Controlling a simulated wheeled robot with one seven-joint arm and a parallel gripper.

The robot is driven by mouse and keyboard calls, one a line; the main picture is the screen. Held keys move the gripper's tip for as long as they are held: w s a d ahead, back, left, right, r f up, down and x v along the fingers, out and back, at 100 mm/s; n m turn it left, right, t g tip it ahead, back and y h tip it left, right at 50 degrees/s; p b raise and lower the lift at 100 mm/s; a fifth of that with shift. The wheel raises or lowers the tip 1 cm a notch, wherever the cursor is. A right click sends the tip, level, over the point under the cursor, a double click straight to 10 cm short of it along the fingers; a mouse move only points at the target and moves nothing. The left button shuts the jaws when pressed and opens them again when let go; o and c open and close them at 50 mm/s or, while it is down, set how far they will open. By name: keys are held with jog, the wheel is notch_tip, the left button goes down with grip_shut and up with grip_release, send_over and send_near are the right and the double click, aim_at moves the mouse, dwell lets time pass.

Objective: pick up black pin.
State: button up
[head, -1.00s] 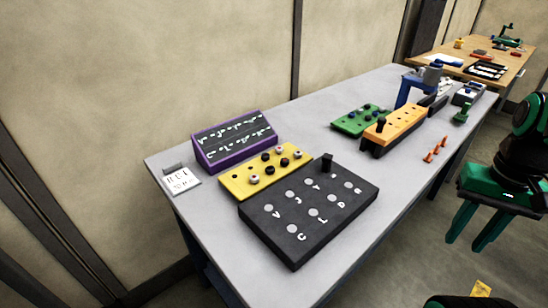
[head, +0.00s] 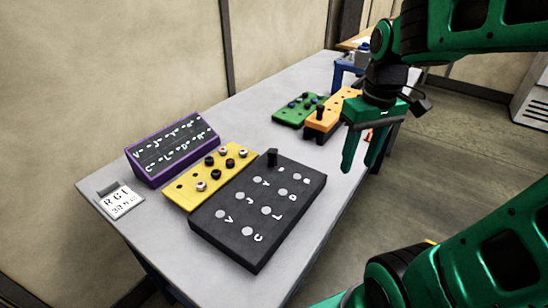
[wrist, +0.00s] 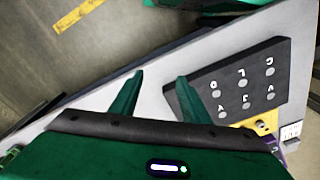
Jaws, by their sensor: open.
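An upright black pin (head: 272,157) stands at the back edge of the black lettered board (head: 225,238) in the head view. Another dark pin (head: 320,112) stands at the near end of the orange block (head: 328,122). My green gripper (head: 361,166) is open and empty, fingers pointing down, to the right of the black board and apart from both pins. In the wrist view my open fingers (wrist: 160,76) show left of the black board (wrist: 205,80); I cannot make out a pin there.
A yellow board (head: 214,181) with several round pieces lies beside the black board. A purple sloped display (head: 150,173), a white label card (head: 121,203) and a green board (head: 287,115) share the grey table.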

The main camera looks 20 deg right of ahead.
jog(key=w+a+r+n, duration=0.1)
jog(key=w+a+n, duration=0.3)
jog(key=w, duration=0.1)
jog(key=w+a+r+n+y, duration=0.1)
jog(key=w+a+n, duration=0.3)
jog(key=w+a, duration=0.1)
jog(key=w+a+r+n, duration=0.2)
jog(key=w+a+n, duration=0.2)
jog(key=w, duration=0.2)
jog(key=shift+w+a, duration=0.15)
jog(key=shift+a, duration=0.2)
send_over(272, 150)
notch_tip(272, 150, down, 4)
jog(key=shift+d+f, duration=0.1)
jog(key=shift+f, duration=3.2)
grip_shut()
